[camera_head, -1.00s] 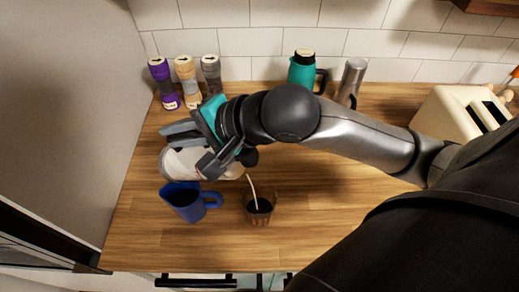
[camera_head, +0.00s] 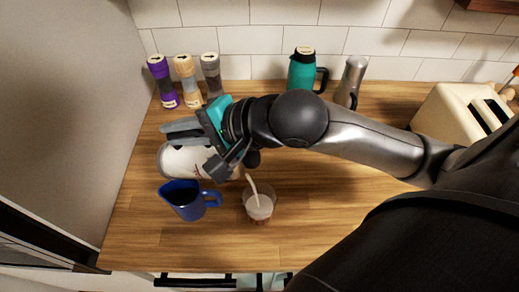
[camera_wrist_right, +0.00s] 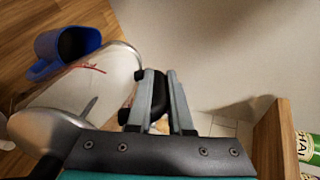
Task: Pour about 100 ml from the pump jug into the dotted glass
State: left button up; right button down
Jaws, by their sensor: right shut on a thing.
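The pump jug (camera_head: 188,162), white with a steel top, is held tilted above the counter. My right gripper (camera_head: 190,148) is shut on its dark handle, and the wrist view also shows the fingers (camera_wrist_right: 160,100) around the handle, beside the jug's white body (camera_wrist_right: 95,85). A pale stream (camera_head: 251,184) runs down from the jug's spout end into the glass (camera_head: 260,204). The glass stands upright on the wood, with pale liquid showing inside it; its dots are too small to tell. The spout is mostly hidden by the gripper. My left gripper is not in view.
A blue pitcher (camera_head: 186,202) stands just in front of the jug, left of the glass. Several mills (camera_head: 186,80), a teal jug (camera_head: 302,72) and a steel flask (camera_head: 350,82) stand at the back. A cream toaster (camera_head: 455,112) is at right. Counter right of the glass is clear.

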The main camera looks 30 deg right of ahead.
jog(key=shift+s+d+f+t+y+b, duration=0.2)
jog(key=shift+f+t+y+b, duration=0.1)
jog(key=shift+t+y, duration=0.1)
dwell(1.7)
